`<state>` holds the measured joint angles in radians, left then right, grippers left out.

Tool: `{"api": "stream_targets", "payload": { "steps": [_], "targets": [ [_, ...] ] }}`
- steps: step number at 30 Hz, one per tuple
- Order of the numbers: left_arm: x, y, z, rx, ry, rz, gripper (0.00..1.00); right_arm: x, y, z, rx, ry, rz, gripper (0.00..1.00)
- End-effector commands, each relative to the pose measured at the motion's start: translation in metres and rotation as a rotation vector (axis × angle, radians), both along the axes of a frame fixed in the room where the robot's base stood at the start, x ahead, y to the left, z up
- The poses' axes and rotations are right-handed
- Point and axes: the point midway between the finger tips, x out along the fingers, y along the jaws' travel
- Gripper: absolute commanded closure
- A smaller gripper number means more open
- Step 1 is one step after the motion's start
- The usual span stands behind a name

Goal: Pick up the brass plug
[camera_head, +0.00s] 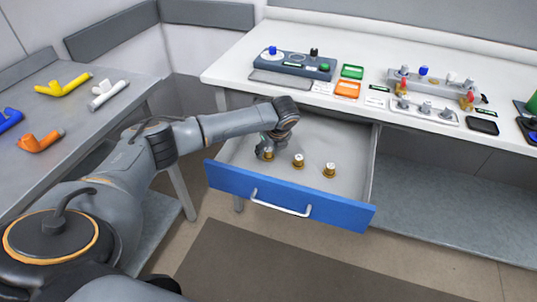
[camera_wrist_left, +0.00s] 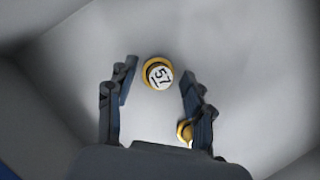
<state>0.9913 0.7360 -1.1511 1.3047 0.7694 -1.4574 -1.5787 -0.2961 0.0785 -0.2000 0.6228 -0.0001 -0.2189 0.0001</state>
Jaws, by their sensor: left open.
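Three brass plugs with pale round tops stand in the open blue-fronted drawer (camera_head: 232,181): a left plug (camera_head: 268,154), a middle plug (camera_head: 298,160) and a right plug (camera_head: 329,170). My left gripper (camera_head: 264,147) reaches down into the drawer at the left plug and partly covers it. In the left wrist view, a plug (camera_wrist_left: 158,73) marked "57" shows between the tips of the open left gripper (camera_wrist_left: 158,68), with gaps on both sides. Another plug (camera_wrist_left: 184,131) is mostly hidden behind the right-hand finger. My right gripper is out of view.
The white bench (camera_head: 232,66) overhangs the drawer's back and holds a control box (camera_head: 297,62), coloured trays and a fixture with valves (camera_head: 425,110). A grey side table (camera_head: 85,115) holds coloured pipe pieces. The drawer's front wall and handle (camera_head: 280,208) stand nearest.

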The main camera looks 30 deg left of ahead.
Motion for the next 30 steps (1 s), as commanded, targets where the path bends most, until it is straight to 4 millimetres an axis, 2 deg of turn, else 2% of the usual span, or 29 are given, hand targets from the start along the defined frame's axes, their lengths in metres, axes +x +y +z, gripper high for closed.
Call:
{"api": "stream_targets", "payload": {
  "steps": [4, 9, 12, 23, 26, 30],
  "targets": [
    [0.000, 0.000, 0.000, 0.000, 0.000, 0.000, 0.48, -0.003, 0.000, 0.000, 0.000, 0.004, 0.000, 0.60],
    [0.000, 0.000, 0.000, 0.000, 0.000, 0.000, 0.83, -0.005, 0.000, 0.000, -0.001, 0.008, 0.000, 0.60],
    [0.000, 0.000, 0.000, 0.000, 0.000, 0.000, 1.00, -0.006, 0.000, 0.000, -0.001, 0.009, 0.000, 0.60],
    [0.000, 0.000, 0.004, 0.000, -0.002, 0.001, 1.00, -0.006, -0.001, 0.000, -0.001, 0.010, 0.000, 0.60],
    [0.001, 0.000, 0.011, -0.001, -0.003, 0.001, 1.00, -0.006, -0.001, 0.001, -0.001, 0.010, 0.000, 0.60],
    [0.002, 0.000, 0.032, -0.001, -0.005, 0.001, 1.00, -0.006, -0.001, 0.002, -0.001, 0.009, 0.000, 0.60]
  ]
}}
